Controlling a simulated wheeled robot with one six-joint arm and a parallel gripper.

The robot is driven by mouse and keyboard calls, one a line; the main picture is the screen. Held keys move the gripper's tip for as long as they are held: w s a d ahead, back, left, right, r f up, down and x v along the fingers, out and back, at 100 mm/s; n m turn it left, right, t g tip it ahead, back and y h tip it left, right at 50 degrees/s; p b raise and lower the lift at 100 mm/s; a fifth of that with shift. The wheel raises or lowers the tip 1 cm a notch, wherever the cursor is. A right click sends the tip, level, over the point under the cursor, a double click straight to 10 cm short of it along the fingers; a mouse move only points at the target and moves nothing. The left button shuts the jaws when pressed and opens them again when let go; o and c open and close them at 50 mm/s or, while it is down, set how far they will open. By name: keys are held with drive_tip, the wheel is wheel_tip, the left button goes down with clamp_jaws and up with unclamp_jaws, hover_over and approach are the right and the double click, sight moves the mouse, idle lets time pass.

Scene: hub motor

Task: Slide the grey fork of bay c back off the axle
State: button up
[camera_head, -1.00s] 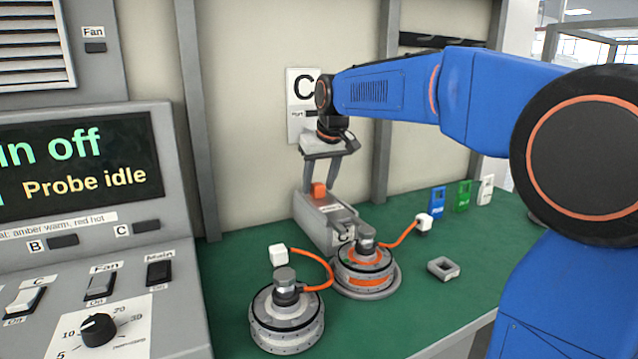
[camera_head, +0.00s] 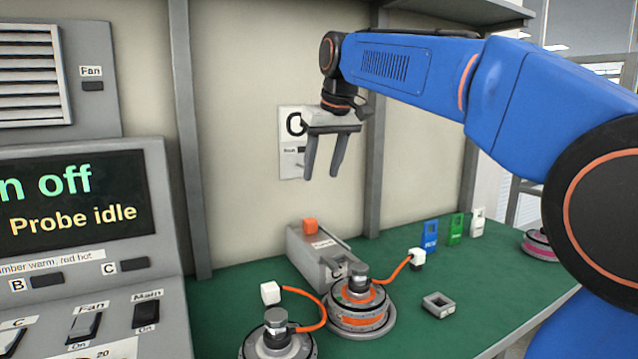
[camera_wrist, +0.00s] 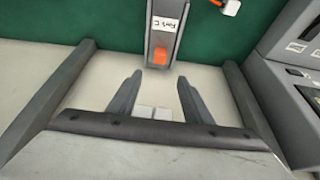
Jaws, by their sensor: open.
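The grey fork of bay C (camera_head: 318,252) is a long grey block with an orange knob (camera_head: 310,226) at its back end, on the green bench. It also shows in the wrist view, with a "Fork C" label (camera_wrist: 165,23) and the orange knob (camera_wrist: 160,55). My gripper (camera_head: 322,177) is open and empty, pointing down, well above the knob. In the wrist view its fingertips (camera_wrist: 159,76) straddle the line of the fork.
A second motor (camera_head: 278,340) stands at the front left. Orange cables run to white plugs (camera_head: 270,293) (camera_head: 417,258). A grey square ring (camera_head: 438,305) lies to the right. Blue, green and white tags stand at the back. A control panel (camera_head: 85,230) is at the left.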

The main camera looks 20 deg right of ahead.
drive_tip(key=shift+s+r, duration=0.25)
drive_tip(key=shift+r, duration=0.3)
drive_tip(key=shift+d+f, duration=0.1)
drive_tip(key=c, duration=0.9)
drive_tip(key=shift+s+d+f+n, duration=0.1)
drive_tip(key=shift+f+n, duration=0.05)
drive_tip(key=shift+n, duration=0.25)
clamp_jaws()
drive_tip(key=n+y, duration=0.5)
drive_tip(key=n, duration=1.1)
approach(325, 240)
drive_tip(key=a+f, duration=0.1)
drive_tip(key=a, duration=0.1)
drive_tip(key=w+a+f, duration=0.1)
drive_tip(key=a+f, duration=0.1)
drive_tip(key=shift+w+a, duration=0.15)
drive_tip(key=shift+w+a+f, duration=0.1)
drive_tip(key=shift+w+a, duration=0.05)
drive_tip(key=shift+w, duration=0.4)
drive_tip(key=shift+w+a, duration=0.1)
drive_tip(key=shift+w, duration=0.45)
drive_tip(key=shift+w+a, duration=0.15)
drive_tip(key=shift+w, duration=0.8)
